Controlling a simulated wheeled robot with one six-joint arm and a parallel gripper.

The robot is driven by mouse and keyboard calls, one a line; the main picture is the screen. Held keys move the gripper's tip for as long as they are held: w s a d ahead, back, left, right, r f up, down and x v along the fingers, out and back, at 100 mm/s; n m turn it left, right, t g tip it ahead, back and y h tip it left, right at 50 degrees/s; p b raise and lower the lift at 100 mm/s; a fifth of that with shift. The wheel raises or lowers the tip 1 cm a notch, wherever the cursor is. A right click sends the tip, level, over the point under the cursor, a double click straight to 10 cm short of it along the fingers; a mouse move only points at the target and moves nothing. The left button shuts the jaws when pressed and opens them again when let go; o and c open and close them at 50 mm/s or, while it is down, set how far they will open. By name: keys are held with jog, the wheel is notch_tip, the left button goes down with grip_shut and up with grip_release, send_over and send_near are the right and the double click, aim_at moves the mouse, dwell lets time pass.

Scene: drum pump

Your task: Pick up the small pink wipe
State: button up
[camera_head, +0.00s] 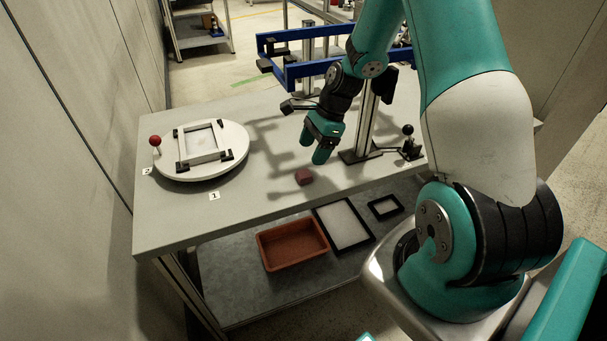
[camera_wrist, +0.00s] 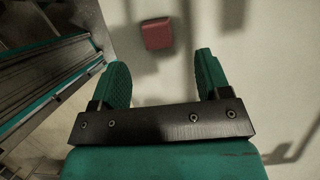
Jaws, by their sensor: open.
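The small pink wipe (camera_head: 304,177) is a small dull pink-red block on the grey table top, near its front edge. In the wrist view the wipe (camera_wrist: 157,34) lies ahead of the fingertips, roughly between the lines of the two fingers and apart from both. My gripper (camera_head: 322,152) is above the table, over and slightly right of the wipe in the head view, pointing down. In the wrist view my gripper (camera_wrist: 161,68) has its two green fingers spread wide with nothing between them.
A white round turntable (camera_head: 237,160) with a frame and a red-knobbed lever (camera_head: 155,141) stands at left. A post with a blue rail frame (camera_head: 290,75) stands behind my gripper. A black-knobbed lever (camera_head: 410,146) is at right. An orange tray (camera_head: 262,256) lies on the lower shelf.

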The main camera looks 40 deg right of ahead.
aim_at(304, 173)
jog(key=shift+s+p+x, duration=0.15)
jog(key=shift+p+x, duration=0.25)
jog(key=shift+x, duration=1.35)
jog(key=shift+s+p+x, duration=0.1)
jog(key=shift+p+x, duration=0.3)
jog(key=shift+x, duration=1.35)
jog(key=shift+d, duration=0.1)
jog(key=c, duration=1)
